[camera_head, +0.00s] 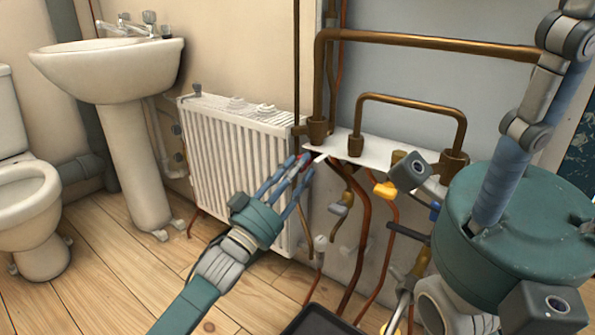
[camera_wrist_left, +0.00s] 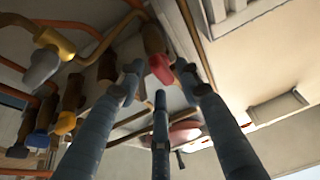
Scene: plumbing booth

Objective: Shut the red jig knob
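My left gripper (camera_head: 296,172) reaches up from the bottom of the head view to the pipework beside the radiator. Its three blue-grey fingers are spread, and in the left wrist view my left gripper (camera_wrist_left: 160,78) has a red knob (camera_wrist_left: 161,68) between its fingertips. The fingertips are close around the knob; I cannot tell whether any touches it. In the head view the fingers mostly cover the knob, with only small red patches showing. A second reddish part (camera_wrist_left: 184,133) shows behind the fingers in the wrist view. My right gripper is not in view.
A white radiator (camera_head: 225,150) stands left of the pipes. A white shelf (camera_head: 375,153) carries copper pipes (camera_head: 410,100). Yellow (camera_head: 385,189), blue (camera_head: 435,211) and grey (camera_head: 339,209) valve handles hang below it. A dark tray (camera_head: 318,322) lies below; open wooden floor (camera_head: 130,250) is at left.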

